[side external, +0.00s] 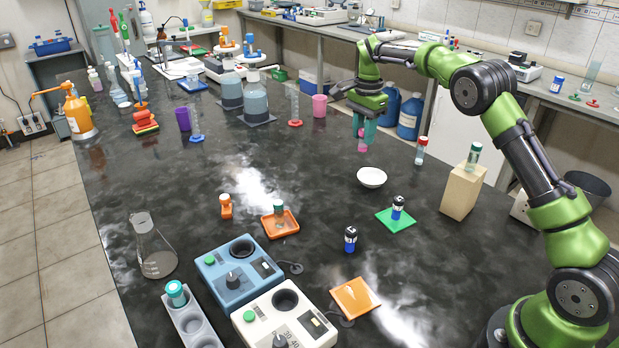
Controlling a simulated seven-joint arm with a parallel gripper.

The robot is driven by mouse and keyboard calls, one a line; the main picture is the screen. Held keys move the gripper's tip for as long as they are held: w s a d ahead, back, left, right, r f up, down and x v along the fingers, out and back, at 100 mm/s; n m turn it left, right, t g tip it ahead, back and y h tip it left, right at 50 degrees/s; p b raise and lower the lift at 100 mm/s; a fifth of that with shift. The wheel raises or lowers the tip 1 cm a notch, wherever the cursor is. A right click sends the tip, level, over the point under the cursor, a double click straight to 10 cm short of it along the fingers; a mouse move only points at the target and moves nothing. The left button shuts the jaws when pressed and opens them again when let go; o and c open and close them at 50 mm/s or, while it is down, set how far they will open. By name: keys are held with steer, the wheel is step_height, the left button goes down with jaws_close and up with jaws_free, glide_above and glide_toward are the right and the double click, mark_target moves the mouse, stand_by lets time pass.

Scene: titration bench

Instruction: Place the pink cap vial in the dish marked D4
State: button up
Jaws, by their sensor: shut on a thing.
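My green arm's gripper (364,128), with teal fingers, points down above the right-hand part of the dark bench. It is shut on the pink cap vial (362,146), which shows as a small pink piece between and below the fingertips. The fingers hide most of the vial. A white round dish (371,178) sits on the bench below and slightly right of the vial, apart from it. I cannot read a D4 mark on any dish.
A red-capped vial (421,151) and a wooden block (461,192) with a green-capped vial stand to the right. A green square (385,221) with a blue vial, an orange tray (264,225) and an orange square (348,300) lie nearer. Bench left of the white dish is clear.

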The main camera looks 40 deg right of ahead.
steer(key=s+d, duration=0.2)
steer(key=d, duration=0.2)
glide_above(371, 180)
steer(key=s+a, duration=0.1)
step_height(371, 180, down, 7)
steer(key=shift+a+f, duration=0.15)
steer(key=shift+f, duration=1.95)
steer(key=shift+f, duration=0.2)
steer(key=o, duration=1)
steer(key=shift+o, duration=0.2)
